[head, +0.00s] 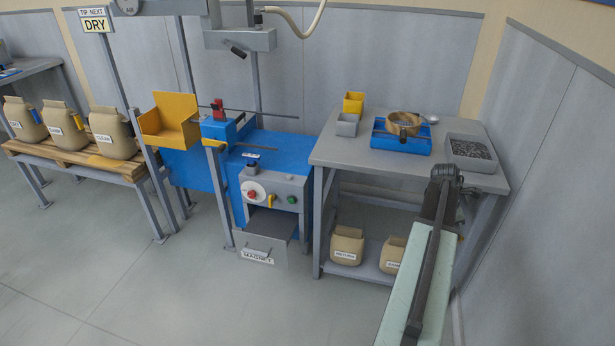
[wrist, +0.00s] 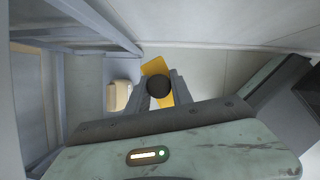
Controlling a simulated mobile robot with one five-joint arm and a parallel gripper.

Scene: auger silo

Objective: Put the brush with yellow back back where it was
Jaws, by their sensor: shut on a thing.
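In the wrist view the brush with yellow back (wrist: 155,67) is between the fingers of my gripper (wrist: 162,91). A yellow flat part shows beyond the fingers, and a dark round part sits between them. My gripper is shut on the brush. The bristles cannot be made out. In the head view my arm reaches to the right end of the grey workbench (head: 345,150) and hides most of the gripper. Only a small yellow patch shows beside the arm there. The place where the brush was cannot be told from these frames.
On the workbench stand a yellow bin (head: 354,102), a grey bin (head: 347,125), a blue tray (head: 385,141) with a wooden sieve (head: 402,122), and a grey tray (head: 485,163) of dark pellets. Bags (head: 347,245) stand on its lower shelf. A wall (head: 555,180) closes the right side.

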